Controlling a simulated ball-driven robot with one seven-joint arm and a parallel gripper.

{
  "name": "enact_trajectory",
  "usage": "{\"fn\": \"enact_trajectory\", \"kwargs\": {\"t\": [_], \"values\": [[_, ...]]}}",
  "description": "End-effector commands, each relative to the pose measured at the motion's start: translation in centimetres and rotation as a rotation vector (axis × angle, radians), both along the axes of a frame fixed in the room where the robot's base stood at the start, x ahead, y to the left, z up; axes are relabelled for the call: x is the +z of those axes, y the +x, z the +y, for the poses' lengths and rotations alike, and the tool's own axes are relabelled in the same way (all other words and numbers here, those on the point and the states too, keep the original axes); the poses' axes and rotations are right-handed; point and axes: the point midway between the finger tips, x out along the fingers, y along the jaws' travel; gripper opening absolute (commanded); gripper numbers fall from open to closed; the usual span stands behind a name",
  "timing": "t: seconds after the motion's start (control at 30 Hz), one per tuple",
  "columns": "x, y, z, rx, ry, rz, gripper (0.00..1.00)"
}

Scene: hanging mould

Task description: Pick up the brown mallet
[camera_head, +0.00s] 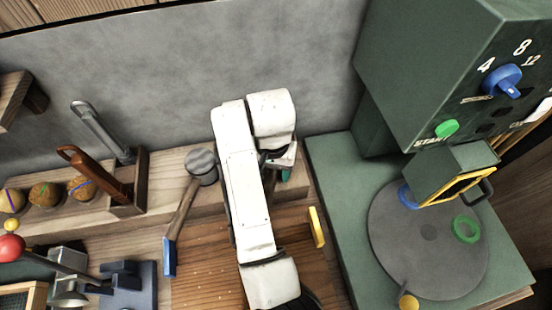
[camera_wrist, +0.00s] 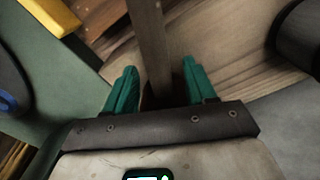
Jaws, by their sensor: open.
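In the wrist view a brown wooden bar (camera_wrist: 151,45), which looks like the mallet's handle, runs down from the top edge to between my fingers. My gripper (camera_wrist: 156,80) is open, with one teal finger on each side of the bar. Gaps show on both sides near the fingertips. The mallet's head cannot be made out. In the head view my white arm hides that spot; only a bit of teal finger (camera_head: 287,174) shows. A different mallet with a grey round head (camera_head: 202,165) and wooden handle lies to the left of my arm.
A wooden board (camera_head: 205,275) has a blue end piece (camera_head: 169,257) and a yellow one (camera_head: 316,227). A green machine (camera_head: 430,75) with a round plate (camera_head: 395,255) stands right. A tool rack (camera_head: 127,190) stands left, near a grey wall.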

Motion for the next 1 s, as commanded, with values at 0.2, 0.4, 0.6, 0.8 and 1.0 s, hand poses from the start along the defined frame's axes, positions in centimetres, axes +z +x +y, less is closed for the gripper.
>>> {"fn": "enact_trajectory", "kwargs": {"t": [0.2,0.4,0.6,0.8,1.0], "values": [[-2.4,0.0,0.0,0.000,0.000,0.000,0.55],[-2.6,0.0,0.0,0.000,0.001,0.000,0.55],[-2.6,0.0,0.0,0.000,0.001,-0.001,0.42],[-2.6,0.0,0.0,0.000,0.001,-0.001,0.23],[-2.6,0.0,0.0,0.000,0.001,-0.001,0.04]]}}
